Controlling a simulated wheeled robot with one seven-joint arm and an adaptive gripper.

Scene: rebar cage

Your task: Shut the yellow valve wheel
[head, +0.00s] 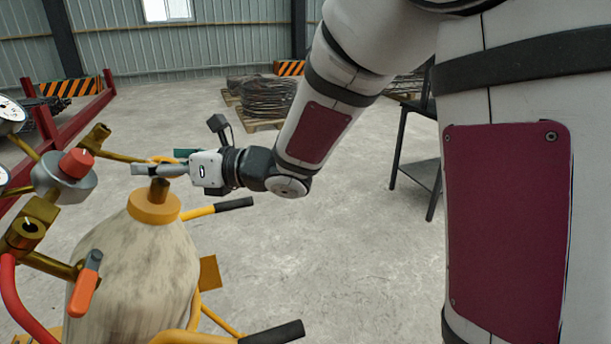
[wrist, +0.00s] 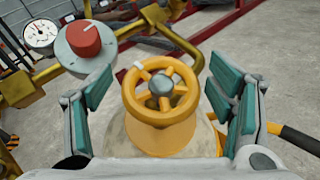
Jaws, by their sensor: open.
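The yellow valve wheel (wrist: 180,84) shows clearly in the wrist view, spoked with a grey hub and a pale mark on its upper left rim. It sits above the yellow collar (head: 154,206) of a worn, pale gas cylinder (head: 140,270). In the head view only part of the wheel (head: 163,159) shows, behind my gripper. My gripper (head: 140,169) is at the top of the cylinder. In the wrist view its green-padded fingers (wrist: 166,100) are spread wide, one on each side of the wheel. I see a gap on both sides.
A regulator with a red knob (wrist: 83,40), a pressure gauge (wrist: 40,34) and brass pipes stands close on the left. An orange lever (head: 85,284) and red hose (head: 14,296) are below it. Black-gripped yellow handles (head: 234,204) stick out right. Open concrete floor lies right.

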